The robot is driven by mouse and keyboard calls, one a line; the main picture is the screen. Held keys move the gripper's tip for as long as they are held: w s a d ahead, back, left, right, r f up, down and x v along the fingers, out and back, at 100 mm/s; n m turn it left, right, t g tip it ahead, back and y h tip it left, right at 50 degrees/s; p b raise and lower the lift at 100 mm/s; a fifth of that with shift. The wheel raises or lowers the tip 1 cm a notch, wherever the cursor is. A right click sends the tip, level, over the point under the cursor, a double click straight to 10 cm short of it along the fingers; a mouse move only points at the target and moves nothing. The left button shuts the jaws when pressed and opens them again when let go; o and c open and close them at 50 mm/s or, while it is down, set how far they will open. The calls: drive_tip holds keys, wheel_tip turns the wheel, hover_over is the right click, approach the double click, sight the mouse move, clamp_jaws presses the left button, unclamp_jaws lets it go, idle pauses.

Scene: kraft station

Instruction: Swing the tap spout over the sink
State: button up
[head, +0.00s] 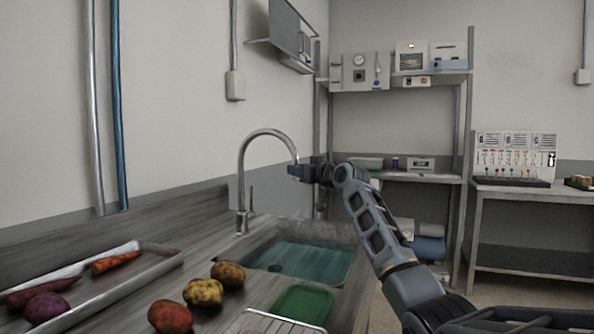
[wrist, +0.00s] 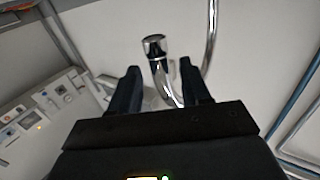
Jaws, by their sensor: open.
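The chrome tap (head: 242,200) stands at the sink's far left, its base on the counter. Its gooseneck spout (head: 266,131) arches to the right, and its end is at my gripper (head: 293,170). In the wrist view, the spout end (wrist: 155,47) sits between the two dark fingers of my gripper (wrist: 159,67), which are open. I cannot tell whether either finger touches it. The sink (head: 335,240) is a grey basin with a teal-looking inside, below the spout in the picture. I cannot tell whether the spout end is directly above the basin.
A metal tray (head: 125,281) with carrots and purple vegetables lies at the left. Several potatoes (head: 203,292), a green board (head: 300,306) and a wire rack (head: 262,322) are at the near side. Wall pipes (head: 117,110) and a wall-mounted shelf (head: 290,35) stand behind. Benches (head: 530,190) are beyond.

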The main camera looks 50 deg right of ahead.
drive_tip(key=shift+v, duration=2.45)
